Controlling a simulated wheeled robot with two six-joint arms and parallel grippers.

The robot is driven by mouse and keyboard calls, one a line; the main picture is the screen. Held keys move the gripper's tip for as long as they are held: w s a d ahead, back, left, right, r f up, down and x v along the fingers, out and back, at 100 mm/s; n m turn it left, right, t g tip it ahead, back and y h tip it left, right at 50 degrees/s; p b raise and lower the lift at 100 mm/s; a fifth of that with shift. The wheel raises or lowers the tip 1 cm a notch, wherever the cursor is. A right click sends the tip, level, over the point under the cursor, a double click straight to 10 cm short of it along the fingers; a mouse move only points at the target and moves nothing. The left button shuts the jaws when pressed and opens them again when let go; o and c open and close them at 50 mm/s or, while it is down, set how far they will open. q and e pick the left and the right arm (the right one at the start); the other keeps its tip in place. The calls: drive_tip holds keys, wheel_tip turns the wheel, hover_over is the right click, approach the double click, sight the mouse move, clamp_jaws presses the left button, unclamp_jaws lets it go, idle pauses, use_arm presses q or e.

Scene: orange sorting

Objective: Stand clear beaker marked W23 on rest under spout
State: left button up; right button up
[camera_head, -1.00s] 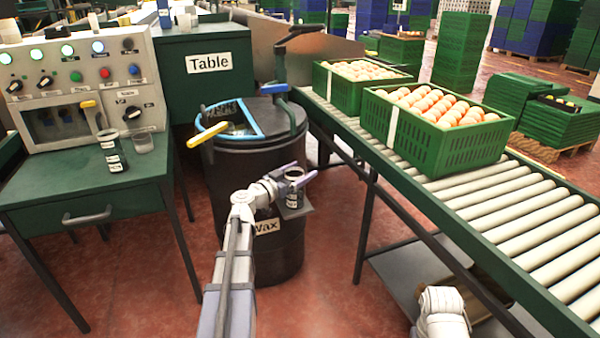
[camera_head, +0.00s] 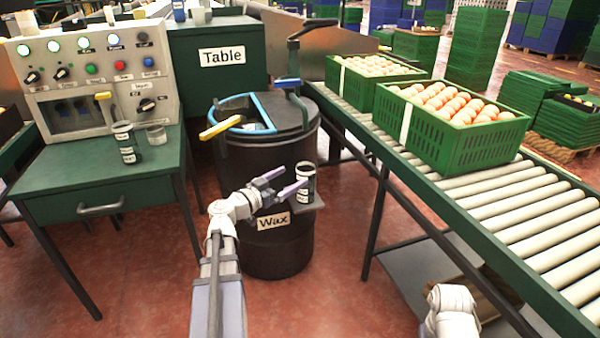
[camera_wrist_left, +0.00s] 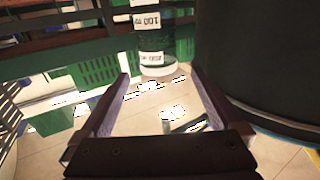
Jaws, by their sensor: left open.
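A beaker (camera_head: 304,178) with white label patches stands upright on the small grey rest (camera_head: 314,206) at the front of the black wax barrel. In the left wrist view the beaker (camera_wrist_left: 150,42) looks see-through and carries volume marks; I cannot read W23. My left gripper (camera_head: 293,180) is open, just left of the beaker. In the wrist view its two fingers (camera_wrist_left: 160,75) are apart and empty, with the beaker beyond their tips. I cannot make out the spout. My right gripper is not in view.
The black barrel (camera_head: 250,165) has a blue-rimmed opening and a lever on top.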

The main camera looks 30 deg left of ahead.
use_arm(q)
drive_tip(key=shift+v, duration=1)
idle(0.6)
